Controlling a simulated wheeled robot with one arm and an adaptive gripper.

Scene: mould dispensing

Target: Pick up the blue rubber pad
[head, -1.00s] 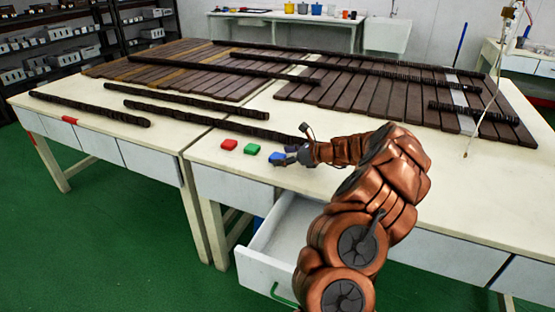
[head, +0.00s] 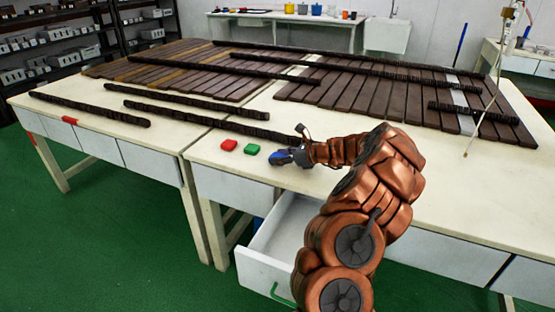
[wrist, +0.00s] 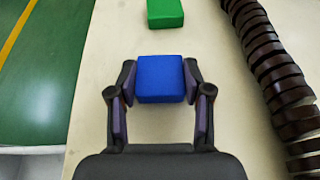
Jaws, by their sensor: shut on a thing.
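The blue rubber pad (wrist: 160,80) is a small blue block, seen between my gripper's two fingers in the wrist view. My gripper (wrist: 160,84) is shut on it, with a finger against its left and right sides. In the head view the blue pad (head: 279,158) shows at the tip of my gripper (head: 284,157), near the front edge of the white table. I cannot tell for sure whether the pad is lifted off the tabletop.
A green pad (head: 251,149) and a red pad (head: 228,145) lie left of my gripper. Long dark ribbed bars (head: 225,124) and brown slats (head: 355,92) lie farther back. An open drawer (head: 283,240) juts out below the table (head: 420,190).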

